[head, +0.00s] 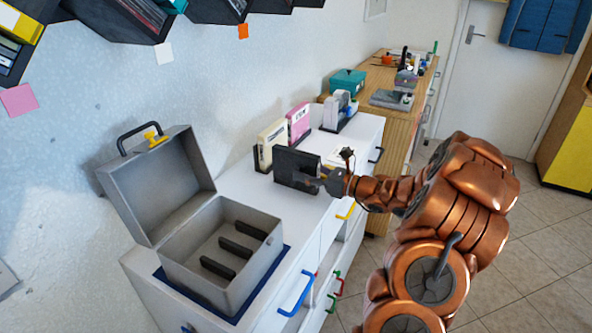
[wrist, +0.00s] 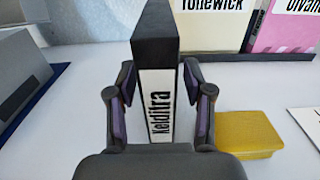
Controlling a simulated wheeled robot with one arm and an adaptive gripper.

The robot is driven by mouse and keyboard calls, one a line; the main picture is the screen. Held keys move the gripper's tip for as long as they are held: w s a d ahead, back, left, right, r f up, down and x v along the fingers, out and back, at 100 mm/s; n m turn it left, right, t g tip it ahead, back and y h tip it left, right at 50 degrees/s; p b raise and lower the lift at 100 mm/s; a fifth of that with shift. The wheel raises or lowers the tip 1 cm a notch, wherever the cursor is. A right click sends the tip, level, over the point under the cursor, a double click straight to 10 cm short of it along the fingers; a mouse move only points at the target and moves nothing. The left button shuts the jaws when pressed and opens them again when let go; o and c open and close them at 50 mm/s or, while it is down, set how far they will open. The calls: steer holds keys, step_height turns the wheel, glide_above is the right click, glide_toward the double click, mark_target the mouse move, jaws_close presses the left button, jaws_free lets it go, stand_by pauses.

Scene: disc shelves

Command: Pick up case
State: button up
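A dark case (head: 297,169) stands upright on the white counter near its middle. In the wrist view its pale spine (wrist: 160,105) reads "Kelditra" and faces me. My gripper (head: 325,177) reaches it from the right. The case appears to rest on the counter.
A grey open box (head: 222,250) with dark dividers stands at the left on a blue mat. Behind the case are a cream case (head: 271,144) and a pink case (head: 299,123). A yellow block (wrist: 247,132) lies right of my gripper.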

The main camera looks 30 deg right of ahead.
jaws_close()
steer(key=shift+r, duration=0.1)
stand_by(0.4)
steer(key=shift+r, duration=0.95)
steer(key=s+a+r+b, duration=0.1)
steer(key=s+r, duration=0.1)
steer(key=s, duration=1.4)
steer(key=shift+a+r+b, duration=0.15)
steer(key=shift+r+b, duration=0.2)
steer(key=shift+r, duration=0.05)
